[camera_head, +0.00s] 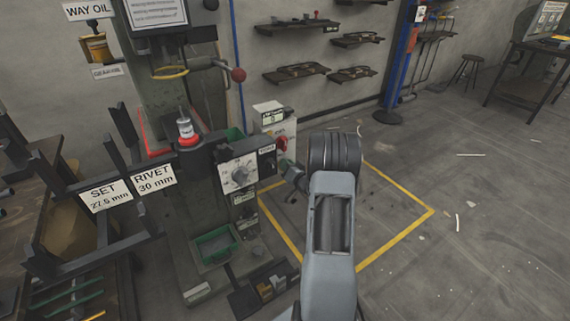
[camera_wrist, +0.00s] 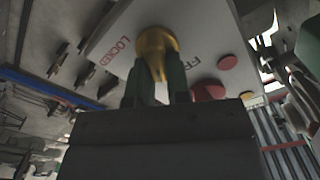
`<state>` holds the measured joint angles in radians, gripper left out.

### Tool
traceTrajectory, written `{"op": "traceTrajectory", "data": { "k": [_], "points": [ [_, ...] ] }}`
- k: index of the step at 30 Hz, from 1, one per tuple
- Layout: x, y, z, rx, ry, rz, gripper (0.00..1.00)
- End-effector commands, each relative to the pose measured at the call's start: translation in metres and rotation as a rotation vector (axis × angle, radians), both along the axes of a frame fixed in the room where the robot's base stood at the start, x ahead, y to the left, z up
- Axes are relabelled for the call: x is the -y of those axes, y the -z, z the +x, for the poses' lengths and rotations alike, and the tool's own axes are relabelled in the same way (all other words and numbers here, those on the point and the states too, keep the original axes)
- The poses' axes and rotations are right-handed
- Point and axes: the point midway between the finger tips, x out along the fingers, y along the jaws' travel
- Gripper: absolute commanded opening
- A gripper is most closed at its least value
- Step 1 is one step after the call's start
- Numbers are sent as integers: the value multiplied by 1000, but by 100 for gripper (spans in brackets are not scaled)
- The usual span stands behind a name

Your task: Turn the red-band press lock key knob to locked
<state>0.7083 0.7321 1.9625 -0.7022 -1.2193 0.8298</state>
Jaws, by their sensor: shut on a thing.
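The brass lock key knob (camera_wrist: 157,46) stands on a white plate (camera_wrist: 112,38) in the wrist view. The word LOCKED is printed to its left, and a word starting with FR, partly hidden, to its right. My gripper (camera_wrist: 160,84) has its green fingers shut on the knob's narrow grip, which lies between the two labels. In the head view my gripper (camera_head: 289,167) reaches the right side of the press control box (camera_head: 238,172), and the knob itself is hidden there. The press (camera_head: 160,95) has red edging around its table.
Red buttons (camera_wrist: 208,90) sit beside the knob on the plate. A red ball handle (camera_head: 238,75) sticks out from the press. Yellow floor lines (camera_head: 400,238) mark open floor at right.

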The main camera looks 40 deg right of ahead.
Motion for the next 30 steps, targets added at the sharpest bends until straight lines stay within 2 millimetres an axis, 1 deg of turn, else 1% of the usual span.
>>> {"op": "traceTrajectory", "data": {
  "k": [2, 18, 24, 30],
  "points": [
    [0, -2, 1, 4, -4, 70, 0],
    [5, 4, 1, 34, -4, 579, 0],
    [6, 7, 1, 43, -3, 748, 0],
    [7, 9, 1, 51, -3, 882, 0]
  ]
}}
